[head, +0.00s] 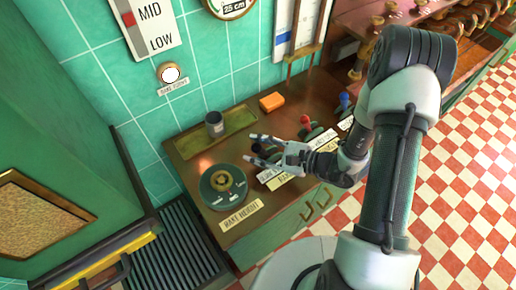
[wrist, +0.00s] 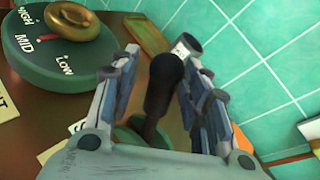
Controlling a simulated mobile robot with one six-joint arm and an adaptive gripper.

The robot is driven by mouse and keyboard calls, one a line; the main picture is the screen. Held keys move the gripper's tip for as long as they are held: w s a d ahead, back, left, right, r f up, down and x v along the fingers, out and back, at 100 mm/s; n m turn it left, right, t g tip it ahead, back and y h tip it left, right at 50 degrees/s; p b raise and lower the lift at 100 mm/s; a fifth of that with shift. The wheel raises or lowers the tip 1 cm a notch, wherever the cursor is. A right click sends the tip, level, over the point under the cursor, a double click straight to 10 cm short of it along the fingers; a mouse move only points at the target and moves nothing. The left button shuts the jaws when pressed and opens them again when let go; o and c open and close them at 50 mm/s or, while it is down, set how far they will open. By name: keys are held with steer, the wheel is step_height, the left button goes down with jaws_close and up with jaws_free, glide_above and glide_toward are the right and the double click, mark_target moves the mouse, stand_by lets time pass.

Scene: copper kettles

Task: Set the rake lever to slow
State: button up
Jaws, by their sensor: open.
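A lever with a black knob (wrist: 166,72) stands between the two fingers of my gripper (wrist: 166,62) in the wrist view. The fingers are open, one on each side of it, and I cannot tell whether either touches it. The lever's lower end is partly hidden by my gripper's body. In the head view my gripper (head: 249,149) is low over the counter, right of the round dial. White and yellow label plates (head: 270,174) lie by it, partly covered and not clearly readable. In the wrist view only a letter S shows on one plate.
The green rake height dial (head: 224,187) with a brass knob is close on the left. A tray with a grey cup (head: 214,124) stands behind. Red-knobbed (head: 305,120) and blue-knobbed (head: 345,99) levers and an orange block (head: 272,102) are to the right. The tiled wall is behind.

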steer(key=v, duration=1.2)
stand_by(0.5)
steer(key=s+a+r+n+g+h, duration=0.45)
steer(key=s+r+n+g, duration=0.25)
steer(key=s+r+n, duration=0.3)
steer(key=s+d+r+n+t+h, duration=0.4)
steer(key=d+r+n+h, duration=0.3)
steer(key=r, duration=0.4)
steer(key=shift+d+n+t+h, duration=0.25)
steer(key=shift+n+t+h, duration=0.4)
steer(key=shift+h, duration=0.4)
